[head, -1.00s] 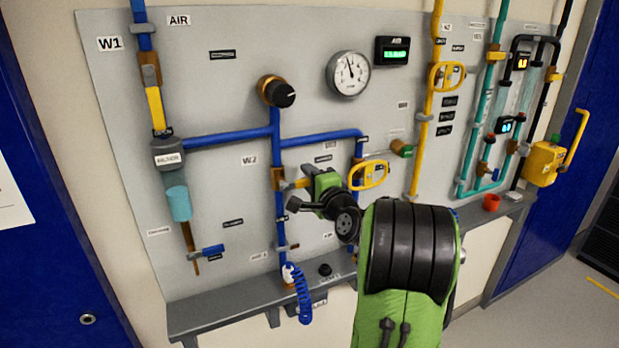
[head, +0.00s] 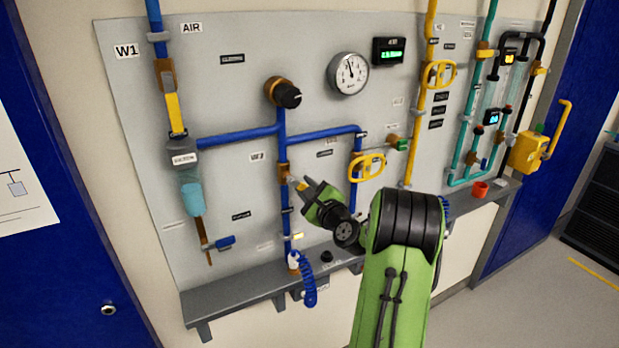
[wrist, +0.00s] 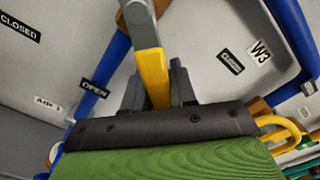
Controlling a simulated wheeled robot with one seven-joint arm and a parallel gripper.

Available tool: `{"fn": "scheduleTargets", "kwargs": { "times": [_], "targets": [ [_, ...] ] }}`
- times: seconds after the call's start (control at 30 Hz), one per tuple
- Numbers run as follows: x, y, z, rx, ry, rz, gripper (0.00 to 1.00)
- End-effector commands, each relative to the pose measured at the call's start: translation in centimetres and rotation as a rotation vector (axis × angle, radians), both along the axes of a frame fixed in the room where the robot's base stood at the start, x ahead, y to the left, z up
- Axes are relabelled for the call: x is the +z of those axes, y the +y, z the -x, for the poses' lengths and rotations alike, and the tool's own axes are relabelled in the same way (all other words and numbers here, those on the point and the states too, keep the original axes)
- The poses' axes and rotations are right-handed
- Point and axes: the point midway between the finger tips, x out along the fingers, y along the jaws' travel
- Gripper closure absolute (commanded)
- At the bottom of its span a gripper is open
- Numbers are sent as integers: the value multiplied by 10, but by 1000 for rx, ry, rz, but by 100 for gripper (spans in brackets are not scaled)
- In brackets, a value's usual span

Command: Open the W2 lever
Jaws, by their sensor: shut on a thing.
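The W2 lever's yellow handle (head: 302,185) slants down and right from its brass valve (head: 283,173) on the vertical blue pipe, below the W2 label (head: 257,157). In the wrist view the lever (wrist: 153,78) runs from its grey shank at the top down between my fingers, at an angle to the blue pipe. My gripper (wrist: 157,88) is shut on the yellow handle; it also shows in the head view (head: 307,187). The OPEN label (wrist: 94,87) lies by the pipe and the CLOSED label (wrist: 19,27) further left. My gripper partly hides the handle's end.
A yellow lever handle (head: 367,166) on the neighbouring blue pipe is close to the right of my wrist. A grey shelf (head: 240,286) runs below, with a coiled blue hose (head: 309,290) hanging at it. The W1 lever (head: 175,112) is at upper left.

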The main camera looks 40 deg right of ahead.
Motion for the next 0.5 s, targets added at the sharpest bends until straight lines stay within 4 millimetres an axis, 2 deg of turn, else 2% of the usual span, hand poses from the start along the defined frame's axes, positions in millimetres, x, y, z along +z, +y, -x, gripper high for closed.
{"fn": "scheduleTargets", "kwargs": {
  "times": [0.5],
  "targets": [
    [-17, 26, -7, -1, -130, -470, 100]
  ]
}}
